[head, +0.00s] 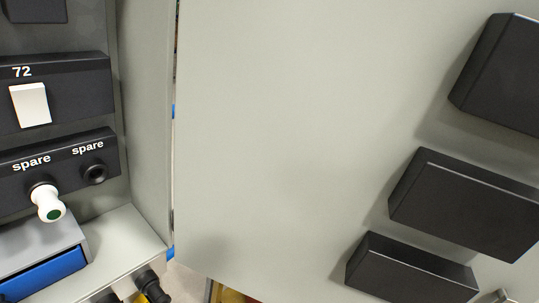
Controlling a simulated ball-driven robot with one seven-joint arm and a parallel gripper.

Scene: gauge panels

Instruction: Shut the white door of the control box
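The pale grey-white door (280,130) fills the middle and right of the head view. It stands open, swung out to the right of the control box (148,110). A narrow gap with small blue bits, perhaps hinges, runs between the door's left edge and the box wall. Several black blocks (465,205) are on the door face at the right. The door's far right edge is outside the picture. My gripper is not visible, so its distance from the door cannot be told.
Inside the box at the left are a black panel marked 72 with a white switch (31,105), a "spare" panel with a white knob (48,203), and a grey and blue unit (43,275). Black fittings (150,287) stick out below the box. Something yellow (235,296) shows under the door.

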